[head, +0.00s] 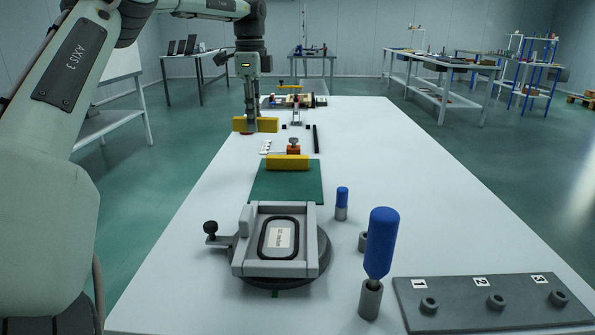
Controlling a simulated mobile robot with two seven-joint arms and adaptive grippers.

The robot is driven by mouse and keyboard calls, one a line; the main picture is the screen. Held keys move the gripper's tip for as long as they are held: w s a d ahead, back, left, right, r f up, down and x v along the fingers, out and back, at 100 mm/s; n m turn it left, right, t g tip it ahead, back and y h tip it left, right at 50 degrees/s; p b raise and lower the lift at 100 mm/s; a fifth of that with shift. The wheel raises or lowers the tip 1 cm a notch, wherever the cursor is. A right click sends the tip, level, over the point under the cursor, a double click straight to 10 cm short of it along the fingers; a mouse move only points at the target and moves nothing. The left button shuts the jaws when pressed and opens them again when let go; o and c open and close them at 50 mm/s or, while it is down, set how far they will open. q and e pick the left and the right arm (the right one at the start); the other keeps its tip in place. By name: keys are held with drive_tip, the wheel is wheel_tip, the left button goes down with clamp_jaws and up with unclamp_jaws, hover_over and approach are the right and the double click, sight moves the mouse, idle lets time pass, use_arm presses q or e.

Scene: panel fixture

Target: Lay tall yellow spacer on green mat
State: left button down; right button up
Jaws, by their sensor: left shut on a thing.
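My left gripper (251,122) points down over the far left part of the white table. It is shut on a yellow spacer (268,125), which lies crosswise in the fingers and sticks out on both sides. The spacer seems to be held above the table, left of and beyond the green mat (288,188). A second yellow block (287,162) rests at the far edge of the mat. I cannot tell from the picture which of the two is taller. The near part of the mat is bare. My right gripper is not in view.
A grey clamp fixture (277,240) with a black-knobbed lever stands just in front of the mat. Blue-handled tools (381,243) and a numbered grey board (490,300) are at the near right. An orange-based part (293,147) stands behind the mat.

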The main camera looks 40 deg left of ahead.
use_arm(q)
drive_tip(key=shift+w+d+r+n, duration=0.3)
drive_tip(key=shift+w+d+n, duration=0.15)
drive_tip(key=shift+w, duration=0.25)
drive_tip(key=shift+w+d, duration=0.15)
drive_tip(key=shift+d, duration=0.15)
drive_tip(key=s+d+f+b, duration=0.1)
drive_tip(key=s+d+f, duration=0.1)
drive_tip(key=d+f, duration=0.15)
hover_over(287, 187)
wheel_tip(287, 187, down, 3)
wheel_tip(287, 187, down, 4)
drive_tip(key=shift+s+r, duration=0.1)
drive_tip(key=shift+r, duration=0.1)
drive_tip(key=shift+f, duration=0.2)
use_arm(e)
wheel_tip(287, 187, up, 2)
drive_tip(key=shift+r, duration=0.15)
use_arm(q)
drive_tip(key=shift+f, duration=0.15)
drive_tip(key=c, duration=1.4)
unclamp_jaws()
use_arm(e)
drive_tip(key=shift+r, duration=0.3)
use_arm(q)
drive_tip(key=shift+o, duration=0.2)
